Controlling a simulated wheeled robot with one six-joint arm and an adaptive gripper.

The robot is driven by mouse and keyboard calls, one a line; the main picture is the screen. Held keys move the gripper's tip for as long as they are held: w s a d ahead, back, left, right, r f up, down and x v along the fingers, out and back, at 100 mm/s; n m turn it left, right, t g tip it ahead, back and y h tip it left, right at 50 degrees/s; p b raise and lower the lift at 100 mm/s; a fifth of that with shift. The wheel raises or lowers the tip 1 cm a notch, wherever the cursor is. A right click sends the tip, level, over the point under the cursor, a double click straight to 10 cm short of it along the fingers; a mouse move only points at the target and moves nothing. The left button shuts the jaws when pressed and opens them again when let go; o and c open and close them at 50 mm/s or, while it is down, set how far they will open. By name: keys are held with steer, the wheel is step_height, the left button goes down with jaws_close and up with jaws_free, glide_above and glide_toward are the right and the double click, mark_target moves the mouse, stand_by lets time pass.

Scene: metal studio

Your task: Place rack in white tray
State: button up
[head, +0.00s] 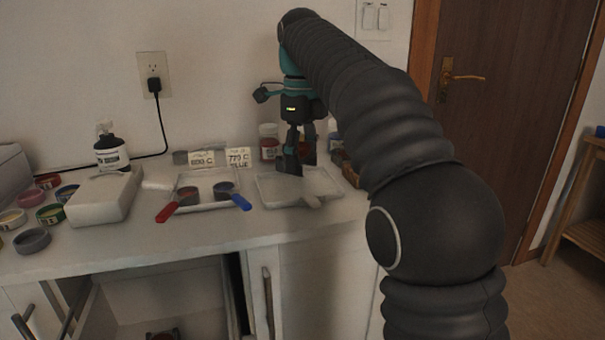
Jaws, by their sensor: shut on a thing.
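My gripper (294,168) points down over the back part of a shallow white tray (270,190) on the counter. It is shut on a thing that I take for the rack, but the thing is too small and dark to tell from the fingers. I cannot tell whether it touches the tray floor. A pale flat piece (312,199) lies at the tray's front edge.
Label cards (237,156), jars (269,142), a white box (103,198), a black bottle (111,152) and several round tins (51,214) stand around. The front counter strip is clear.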

mark_target(302, 189)
steer(key=shift+f, duration=2)
steer(key=shift+f, duration=0.1)
steer(key=o, duration=1.1)
steer(key=shift+o, duration=0.2)
step_height(302, 189, up, 7)
steer(key=shift+f, duration=0.15)
steer(key=shift+r, duration=0.5)
